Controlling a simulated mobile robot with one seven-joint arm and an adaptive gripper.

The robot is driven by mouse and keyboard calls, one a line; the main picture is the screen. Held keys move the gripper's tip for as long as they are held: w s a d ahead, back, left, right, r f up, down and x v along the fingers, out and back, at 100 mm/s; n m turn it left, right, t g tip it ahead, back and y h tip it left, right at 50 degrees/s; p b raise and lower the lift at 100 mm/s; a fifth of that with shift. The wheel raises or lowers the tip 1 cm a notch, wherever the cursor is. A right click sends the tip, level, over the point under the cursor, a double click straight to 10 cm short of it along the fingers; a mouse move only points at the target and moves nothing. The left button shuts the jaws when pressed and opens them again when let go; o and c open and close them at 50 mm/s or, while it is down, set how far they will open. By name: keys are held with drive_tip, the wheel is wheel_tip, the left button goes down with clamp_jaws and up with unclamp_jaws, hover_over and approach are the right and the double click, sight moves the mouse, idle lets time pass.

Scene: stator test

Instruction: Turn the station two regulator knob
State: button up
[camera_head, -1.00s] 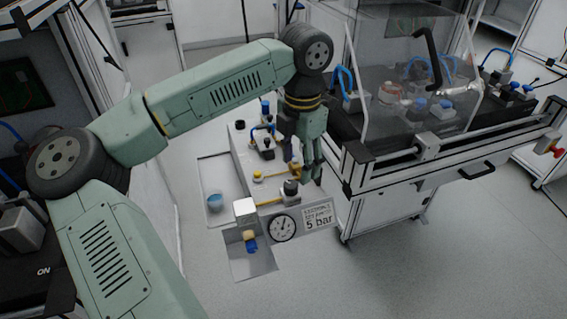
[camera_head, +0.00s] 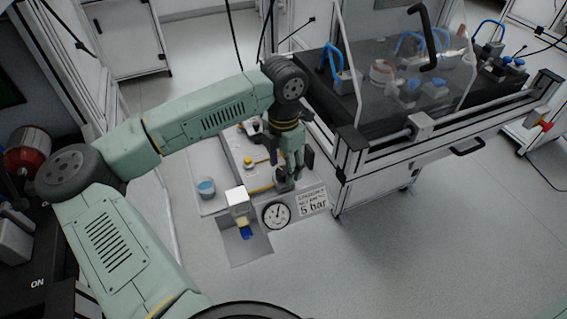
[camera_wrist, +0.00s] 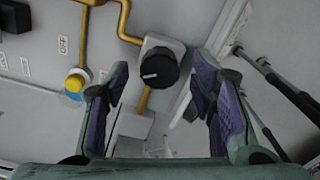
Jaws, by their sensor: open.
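The regulator knob (camera_wrist: 158,69) is black and round with a white mark, on a pale block with brass pipes. In the wrist view it lies between and just beyond my gripper's fingertips (camera_wrist: 160,76), which are spread apart and empty. In the head view my gripper (camera_head: 292,172) points down at the knob, which the fingers partly hide. A round dial gauge (camera_head: 277,215) with a dark needle stands in front, beside a sign (camera_head: 313,203) reading "5 bar". I cannot tell whether the fingers touch the knob.
A cup with blue contents (camera_head: 207,188) and a white block (camera_head: 237,197) are left of the gauge. A yellow and blue part (camera_wrist: 76,82) lies left of the knob in the wrist view. A framed bench (camera_head: 372,175) stands close on the right.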

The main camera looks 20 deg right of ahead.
drive_tip(key=shift+f, duration=0.35)
drive_tip(key=shift+c, duration=0.3)
